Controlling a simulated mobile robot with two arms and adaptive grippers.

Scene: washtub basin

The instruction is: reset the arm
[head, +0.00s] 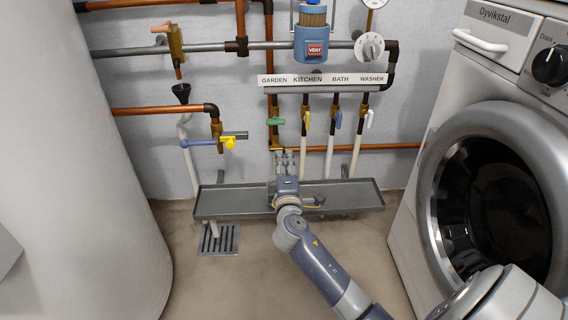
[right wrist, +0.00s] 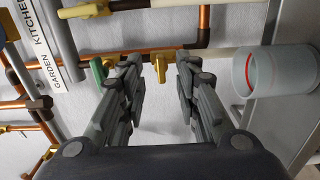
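My right gripper (head: 284,160) is in front of the wall pipes, over the grey trough, its arm coming up from the lower right. In the right wrist view the right gripper (right wrist: 162,72) has its two fingers apart with nothing between them. Brass fittings and the green-handled valve (right wrist: 98,72) show beyond the fingertips. In the head view the green handle (head: 275,121) is just above the gripper. My left gripper is in neither view.
The grey trough (head: 350,194) runs along the wall behind the arm. The washing machine (head: 405,235) stands right and a big white cylinder (head: 85,180) left. Yellow (head: 307,121), blue (head: 338,120) and white (head: 369,118) handles line the wall. A floor drain (head: 219,240) lies below.

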